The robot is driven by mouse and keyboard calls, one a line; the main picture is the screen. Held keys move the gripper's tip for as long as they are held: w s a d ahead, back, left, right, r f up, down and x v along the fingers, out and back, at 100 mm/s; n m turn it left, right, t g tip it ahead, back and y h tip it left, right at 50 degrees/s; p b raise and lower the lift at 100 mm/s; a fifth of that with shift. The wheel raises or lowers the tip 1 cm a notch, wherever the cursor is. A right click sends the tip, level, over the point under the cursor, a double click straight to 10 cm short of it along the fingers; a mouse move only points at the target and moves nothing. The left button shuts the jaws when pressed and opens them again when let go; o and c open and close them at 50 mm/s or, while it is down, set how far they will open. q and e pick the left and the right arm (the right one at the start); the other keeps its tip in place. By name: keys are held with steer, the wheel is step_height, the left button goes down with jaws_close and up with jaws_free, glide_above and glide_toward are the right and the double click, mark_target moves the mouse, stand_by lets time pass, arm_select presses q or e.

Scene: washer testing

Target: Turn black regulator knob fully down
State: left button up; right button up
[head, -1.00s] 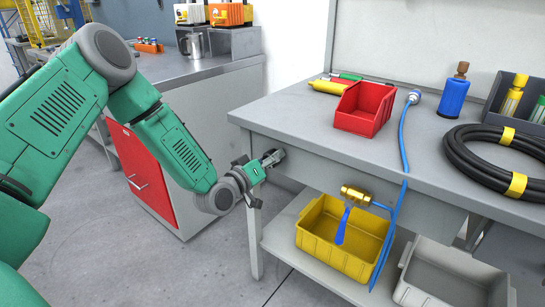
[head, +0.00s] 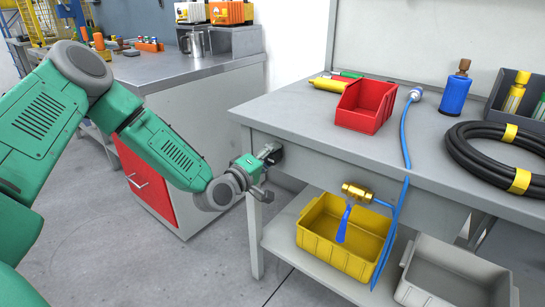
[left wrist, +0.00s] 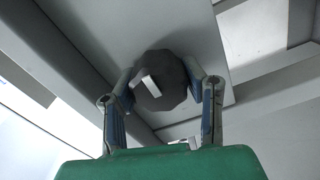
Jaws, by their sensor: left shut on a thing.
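The black regulator knob (left wrist: 162,80) shows in the left wrist view as a dark, many-sided knob with a pale pointer mark on its face. The mark runs slantwise, from upper left to lower right. My left gripper (left wrist: 163,90) has a finger on each side of the knob and is shut on it. In the head view my left gripper (head: 262,160) is at the bench's front face, near its left corner. The knob (head: 274,155) shows there as a small dark shape, partly hidden by the fingers. My right gripper is in neither view.
On the workbench (head: 290,112) stand a red bin (head: 365,108), a blue bottle (head: 455,92) and a black hose coil (head: 480,165). A grey cabinet (head: 215,130) stands left.

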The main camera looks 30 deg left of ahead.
arm_select(q)
steer(key=shift+s+f, duration=0.2)
steer(key=shift+f, duration=0.3)
steer(key=o, duration=1.2)
steer(key=shift+c, duration=0.2)
steer(key=shift+r, duration=0.15)
steer(key=shift+w+r, duration=0.1)
steer(key=s+a, duration=0.1)
steer(key=s, duration=1.1)
steer(key=shift+a, duration=0.1)
